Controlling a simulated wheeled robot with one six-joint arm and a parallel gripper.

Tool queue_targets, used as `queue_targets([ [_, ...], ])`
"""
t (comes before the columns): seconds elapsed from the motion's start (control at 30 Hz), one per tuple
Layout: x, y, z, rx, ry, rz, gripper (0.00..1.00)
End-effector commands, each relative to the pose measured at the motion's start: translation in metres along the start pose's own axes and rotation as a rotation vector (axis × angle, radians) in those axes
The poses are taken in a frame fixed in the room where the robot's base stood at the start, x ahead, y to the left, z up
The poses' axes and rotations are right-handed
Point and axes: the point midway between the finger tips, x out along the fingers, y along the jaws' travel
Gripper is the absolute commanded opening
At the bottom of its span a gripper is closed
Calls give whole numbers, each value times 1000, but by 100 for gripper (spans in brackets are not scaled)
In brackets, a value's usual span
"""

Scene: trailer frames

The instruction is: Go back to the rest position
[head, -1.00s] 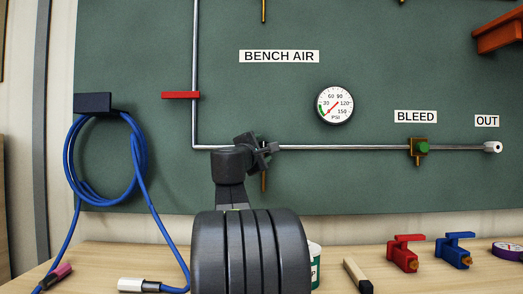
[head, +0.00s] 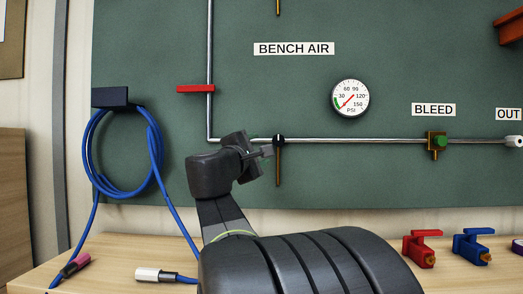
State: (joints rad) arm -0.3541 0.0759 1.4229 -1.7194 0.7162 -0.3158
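My gripper (head: 264,150) is in front of the green panel (head: 300,90), just below the level of the lower pipe. It is seen from the side and points right. Its tips are close to a valve with a dark knob and hanging brass lever (head: 278,168). I cannot tell whether they touch it, or whether the fingers are open or shut. My dark arm fills the lower middle of the view and hides part of the bench.
A blue hose (head: 124,185) hangs coiled at left, its ends on the wooden bench (head: 110,255). A red valve handle (head: 195,89) is on the upright pipe. A gauge (head: 350,98) and green-knobbed bleed valve (head: 438,141) are right. Red (head: 421,248) and blue (head: 472,245) fittings stand on the bench.

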Motion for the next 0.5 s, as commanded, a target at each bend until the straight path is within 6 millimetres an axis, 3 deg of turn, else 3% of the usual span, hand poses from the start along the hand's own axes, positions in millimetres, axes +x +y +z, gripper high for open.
queue_targets([
  [0.27, 4, 0, 0, 0, -1, -1, 55],
  [0.5, 36, -1, 0, -1, -3, -2, 55],
])
